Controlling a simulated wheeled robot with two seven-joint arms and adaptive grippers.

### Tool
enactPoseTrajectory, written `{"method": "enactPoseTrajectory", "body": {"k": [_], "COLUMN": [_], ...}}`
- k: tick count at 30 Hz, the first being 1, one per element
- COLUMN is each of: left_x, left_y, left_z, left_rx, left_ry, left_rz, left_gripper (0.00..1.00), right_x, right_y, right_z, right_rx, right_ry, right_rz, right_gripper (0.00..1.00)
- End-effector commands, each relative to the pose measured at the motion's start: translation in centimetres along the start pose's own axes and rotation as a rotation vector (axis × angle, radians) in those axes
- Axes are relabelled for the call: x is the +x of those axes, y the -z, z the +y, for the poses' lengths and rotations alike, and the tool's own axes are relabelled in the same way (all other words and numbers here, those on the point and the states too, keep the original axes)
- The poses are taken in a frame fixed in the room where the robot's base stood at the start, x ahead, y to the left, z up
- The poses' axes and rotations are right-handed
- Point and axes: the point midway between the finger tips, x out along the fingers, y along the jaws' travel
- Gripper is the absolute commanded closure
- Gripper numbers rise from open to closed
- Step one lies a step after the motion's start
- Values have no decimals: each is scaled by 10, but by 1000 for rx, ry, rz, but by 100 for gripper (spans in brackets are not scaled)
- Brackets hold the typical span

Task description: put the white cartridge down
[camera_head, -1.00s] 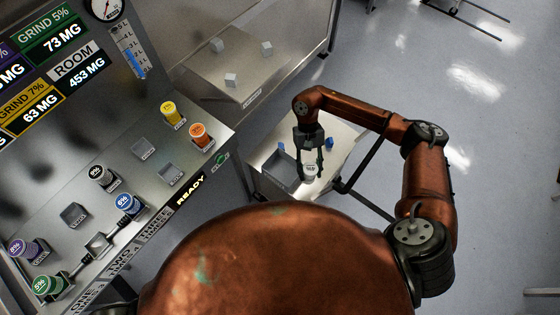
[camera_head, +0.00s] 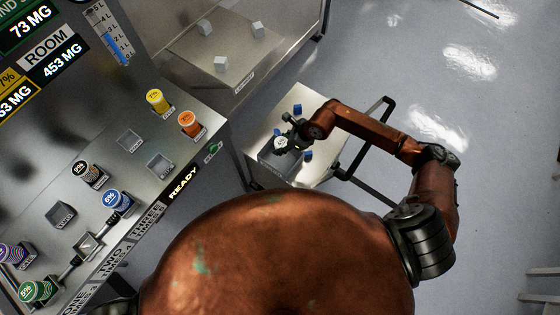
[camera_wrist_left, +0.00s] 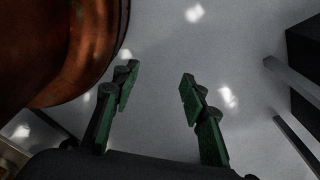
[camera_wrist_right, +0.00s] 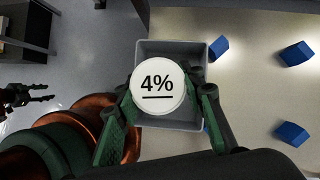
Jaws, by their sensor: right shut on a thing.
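The white cartridge (camera_wrist_right: 158,88), its lid marked 4%, is between the fingers of my right gripper (camera_wrist_right: 160,100), which is shut on it. In the right wrist view it is over the grey open bin (camera_wrist_right: 200,50) and hides much of the bin's inside. In the head view the cartridge (camera_head: 280,143) is small, at the bin's far edge on the cart at the middle right. I cannot tell its height above the bin floor. My left gripper (camera_wrist_left: 155,95) is open and empty over the floor in the left wrist view.
Blue blocks (camera_wrist_right: 295,54) lie on the cart top (camera_wrist_right: 255,100) beside the bin. The console (camera_head: 140,170) at left holds coloured cartridges, including a yellow one (camera_head: 158,101) and an orange one (camera_head: 190,125). A steel bench with white cubes (camera_head: 221,64) stands behind. Open floor is at right.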

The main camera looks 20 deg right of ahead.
Motion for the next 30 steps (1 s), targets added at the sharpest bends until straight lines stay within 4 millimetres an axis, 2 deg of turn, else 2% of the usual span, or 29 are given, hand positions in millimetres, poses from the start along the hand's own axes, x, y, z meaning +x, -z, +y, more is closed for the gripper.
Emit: {"method": "enactPoseTrajectory", "body": {"k": [5, 14, 20, 27, 30], "left_x": [3, 5, 7, 12, 12], "left_y": [-10, -37, -32, -20, -19], "left_z": [2, 6, 5, 5, 5], "left_rx": [-2, -8, -7, -4, -4], "left_ry": [-2, -5, -5, -4, -4], "left_rz": [-14, -47, -42, -26, -25], "left_gripper": [60, 60, 60, 60, 60], "right_x": [4, 47, 60, 87, 90], "right_y": [-4, 21, 28, 44, 45], "right_z": [-2, -3, -3, -3, -3], "right_rx": [77, 92, 90, 91, 90], "right_ry": [42, 47, 47, 46, 47], "right_rz": [-1, 2, 1, 1, 0], "right_gripper": [97, 97, 97, 97, 97]}}
